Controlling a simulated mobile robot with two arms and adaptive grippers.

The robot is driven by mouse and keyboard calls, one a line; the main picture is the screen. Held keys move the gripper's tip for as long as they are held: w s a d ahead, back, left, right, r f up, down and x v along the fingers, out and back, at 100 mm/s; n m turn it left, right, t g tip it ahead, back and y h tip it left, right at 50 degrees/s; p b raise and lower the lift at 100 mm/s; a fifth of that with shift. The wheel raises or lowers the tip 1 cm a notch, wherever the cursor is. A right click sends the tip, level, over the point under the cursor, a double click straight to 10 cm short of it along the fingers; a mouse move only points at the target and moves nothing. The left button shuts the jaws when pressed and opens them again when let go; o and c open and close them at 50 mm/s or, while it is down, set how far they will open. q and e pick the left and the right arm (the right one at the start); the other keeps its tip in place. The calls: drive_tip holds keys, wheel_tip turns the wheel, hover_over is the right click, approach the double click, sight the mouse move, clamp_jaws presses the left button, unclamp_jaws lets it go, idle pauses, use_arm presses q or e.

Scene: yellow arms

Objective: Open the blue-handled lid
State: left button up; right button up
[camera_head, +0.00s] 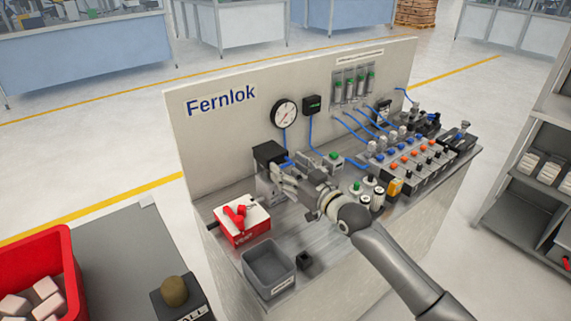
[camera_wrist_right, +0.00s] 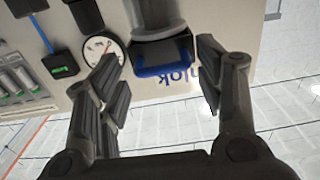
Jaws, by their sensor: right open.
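The blue-handled lid shows in the right wrist view as a dark block with a blue U-shaped handle (camera_wrist_right: 165,68), at the top middle. In the head view the black box (camera_head: 268,153) on the bench is partly hidden behind my right gripper (camera_head: 284,178). My right gripper is open. In the wrist view its two fingers (camera_wrist_right: 163,84) stand apart, one on each side of the handle, with nothing between them touching. How far the fingertips are from the handle in depth I cannot tell. My left gripper is not in view.
A red-and-white box (camera_head: 241,222) and a grey bin (camera_head: 268,272) stand left of my right arm. A gauge (camera_head: 285,113) hangs on the upright panel (camera_head: 228,130). Blue hoses and several valves fill the right of the bench. A red crate (camera_head: 60,245) is at far left.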

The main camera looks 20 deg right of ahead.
drive_tip(key=shift+x, duration=1)
drive_tip(key=shift+c, duration=0.3)
clamp_jaws()
